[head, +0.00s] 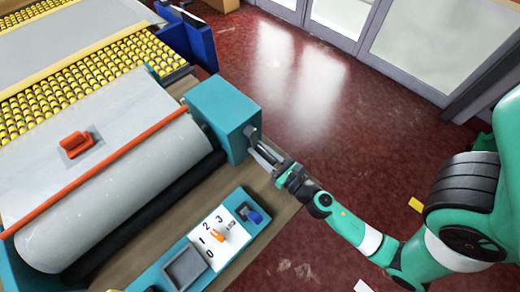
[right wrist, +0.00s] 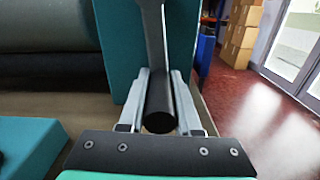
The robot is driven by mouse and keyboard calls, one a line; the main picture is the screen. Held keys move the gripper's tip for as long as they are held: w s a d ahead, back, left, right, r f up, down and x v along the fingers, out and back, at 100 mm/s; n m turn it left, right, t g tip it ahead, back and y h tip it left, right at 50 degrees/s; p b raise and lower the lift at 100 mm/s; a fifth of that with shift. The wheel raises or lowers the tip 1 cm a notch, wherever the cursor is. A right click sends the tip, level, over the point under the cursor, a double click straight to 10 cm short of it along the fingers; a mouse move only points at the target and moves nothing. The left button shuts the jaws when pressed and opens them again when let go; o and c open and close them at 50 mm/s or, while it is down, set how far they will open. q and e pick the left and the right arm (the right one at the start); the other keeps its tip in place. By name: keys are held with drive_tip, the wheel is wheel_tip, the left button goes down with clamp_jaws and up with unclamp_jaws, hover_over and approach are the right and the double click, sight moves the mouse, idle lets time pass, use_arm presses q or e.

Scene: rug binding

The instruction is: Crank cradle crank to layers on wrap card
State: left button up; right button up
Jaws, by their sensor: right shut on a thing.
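The cradle crank (head: 251,132) sits on the right face of a teal box (head: 222,110) at the end of the roll cradle. Its black handle shows in the right wrist view (right wrist: 158,108), between the two fingers. My right gripper (head: 265,154) is shut on this handle; the fingers also show in the right wrist view (right wrist: 160,90). The wrap card (head: 228,228) is a white card with the numbers 0 to 3 on a teal panel. An orange pointer (head: 217,236) lies by the numbers; its exact reading is unclear. My left gripper is out of view.
A large grey roll (head: 120,190) lies in the cradle with a red-orange bar (head: 100,167) above it. A blue knob (head: 254,216) and a grey recess (head: 185,268) are on the teal panel. Dark red floor (head: 320,130) is open to the right. Yellow rollers (head: 100,75) stand behind.

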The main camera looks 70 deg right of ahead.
sight(238, 153)
clamp_jaws()
drive_tip(key=shift+a, duration=0.1)
idle(1.1)
drive_tip(key=shift+w+a+m+b, duration=0.3)
drive_tip(key=shift+a+m, duration=0.25)
drive_tip(key=shift+m, duration=0.2)
drive_tip(key=shift+w+a+m+b, duration=0.3)
drive_tip(key=shift+a+m, duration=0.2)
drive_tip(key=shift+m, duration=0.25)
drive_tip(key=shift+w+a+r+m, duration=0.15)
drive_tip(key=shift+a+m, duration=0.25)
drive_tip(key=shift+m, duration=0.25)
drive_tip(key=shift+w+a+r+m, duration=0.2)
drive_tip(key=shift+a+m, duration=0.25)
drive_tip(key=shift+m, duration=0.25)
drive_tip(key=shift+w+a+r+m, duration=0.15)
drive_tip(key=shift+a+m, duration=0.25)
drive_tip(key=shift+m, duration=0.25)
drive_tip(key=o, duration=0.8)
unclamp_jaws()
